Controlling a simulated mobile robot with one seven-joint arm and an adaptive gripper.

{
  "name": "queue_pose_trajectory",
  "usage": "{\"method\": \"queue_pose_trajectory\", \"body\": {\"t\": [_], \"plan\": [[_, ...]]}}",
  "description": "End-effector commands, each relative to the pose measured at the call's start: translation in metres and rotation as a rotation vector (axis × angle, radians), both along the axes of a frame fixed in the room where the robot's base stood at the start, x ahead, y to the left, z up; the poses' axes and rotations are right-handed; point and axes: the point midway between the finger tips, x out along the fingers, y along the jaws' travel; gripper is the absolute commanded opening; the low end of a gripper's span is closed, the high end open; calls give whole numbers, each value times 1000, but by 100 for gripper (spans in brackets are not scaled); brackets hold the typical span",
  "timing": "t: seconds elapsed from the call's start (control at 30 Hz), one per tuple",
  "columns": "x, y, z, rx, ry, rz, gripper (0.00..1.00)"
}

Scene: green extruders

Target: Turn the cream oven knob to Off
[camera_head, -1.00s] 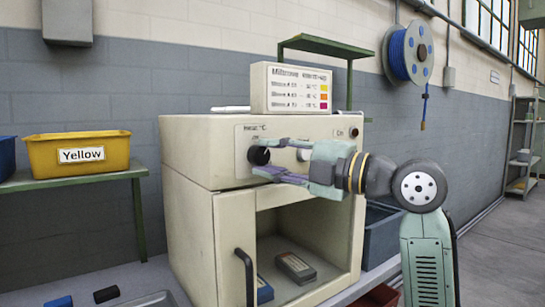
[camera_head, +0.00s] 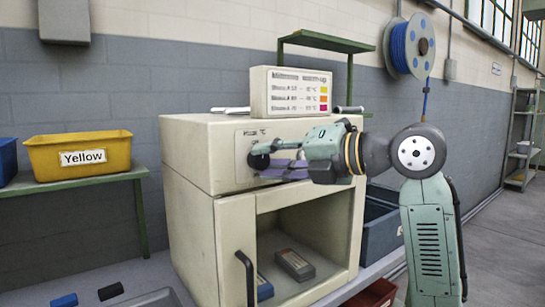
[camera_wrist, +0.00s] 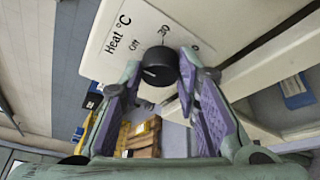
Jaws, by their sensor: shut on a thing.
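The cream oven (camera_head: 200,195) stands on the bench with its door to the left of an open compartment. Its dark round knob (camera_head: 258,160) is on the upper front panel, under a heat label. In the wrist view the knob (camera_wrist: 160,66) sits between the two fingertips, with "Off" and "30" printed beside it. Where its pointer stands is too unclear to tell. My gripper (camera_head: 272,158) reaches in from the right and is shut on the knob, with a finger on either side (camera_wrist: 160,70). My gripper hides the right part of the panel.
A sign board (camera_head: 290,93) stands on the oven. A yellow bin (camera_head: 80,155) sits on a green shelf at left. A dark box (camera_head: 296,264) lies in the oven's open compartment. A blue bin (camera_head: 380,228) stands right of the oven. A door handle (camera_head: 245,275) sticks out below.

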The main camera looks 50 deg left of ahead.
Motion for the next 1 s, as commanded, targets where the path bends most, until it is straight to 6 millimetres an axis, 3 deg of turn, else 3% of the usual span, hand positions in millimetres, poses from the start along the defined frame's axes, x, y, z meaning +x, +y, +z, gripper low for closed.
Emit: {"method": "queue_pose_trajectory", "body": {"t": [0.43, 0.47, 0.77, 1.0], "plan": [[-1, 0, -1, -4, -12, 0, 2], [-1, 0, -1, -4, -12, 0, 30], [0, 0, -1, -2, -10, 0, 50], [0, 0, 0, -1, -10, 0, 50]]}}
